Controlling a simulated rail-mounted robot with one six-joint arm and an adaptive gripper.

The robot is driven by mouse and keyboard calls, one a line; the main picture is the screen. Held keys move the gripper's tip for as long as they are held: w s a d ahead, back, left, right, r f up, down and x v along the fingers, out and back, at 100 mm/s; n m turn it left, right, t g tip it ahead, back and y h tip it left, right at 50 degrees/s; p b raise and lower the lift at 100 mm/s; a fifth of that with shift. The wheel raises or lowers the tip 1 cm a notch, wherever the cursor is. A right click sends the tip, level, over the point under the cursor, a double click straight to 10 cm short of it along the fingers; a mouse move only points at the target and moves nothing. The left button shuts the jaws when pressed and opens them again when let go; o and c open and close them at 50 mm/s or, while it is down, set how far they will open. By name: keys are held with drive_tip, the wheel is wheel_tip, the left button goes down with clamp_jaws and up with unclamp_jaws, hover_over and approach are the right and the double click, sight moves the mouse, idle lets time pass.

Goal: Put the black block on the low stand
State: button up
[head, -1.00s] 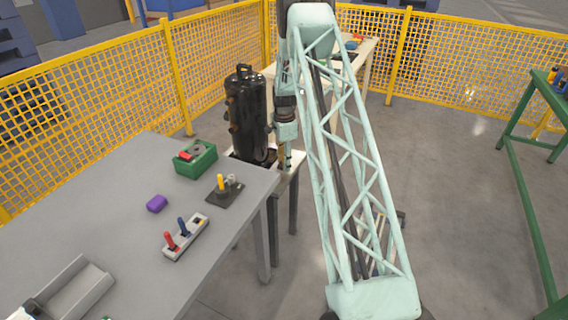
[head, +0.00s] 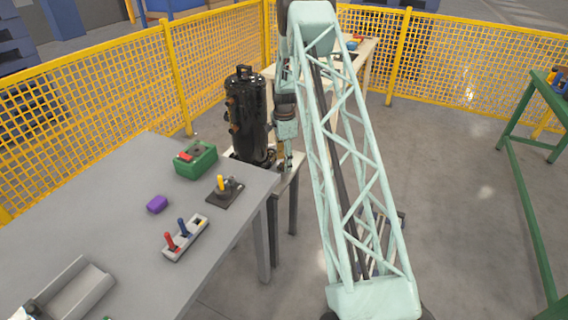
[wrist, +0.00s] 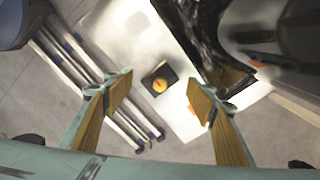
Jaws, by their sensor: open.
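The black block (wrist: 167,70) is a small dark square with a round orange top. In the head view my gripper (head: 287,162) hangs over the small pale-topped table (head: 295,172), beside the black compressor (head: 248,115). I cannot tell which thing is the low stand.
The compressor stands close to my gripper's left in the head view. A grey table (head: 110,200) in front holds a green box (head: 196,160), a joystick plate (head: 225,192), a lever panel (head: 186,238) and a purple block (head: 157,204). Yellow mesh fencing (head: 90,110) encloses the area.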

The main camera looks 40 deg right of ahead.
wheel_tip(320, 180, up, 11)
drive_tip(key=p, duration=0.2)
idle(0.4)
drive_tip(key=shift+f, duration=0.1)
idle(0.5)
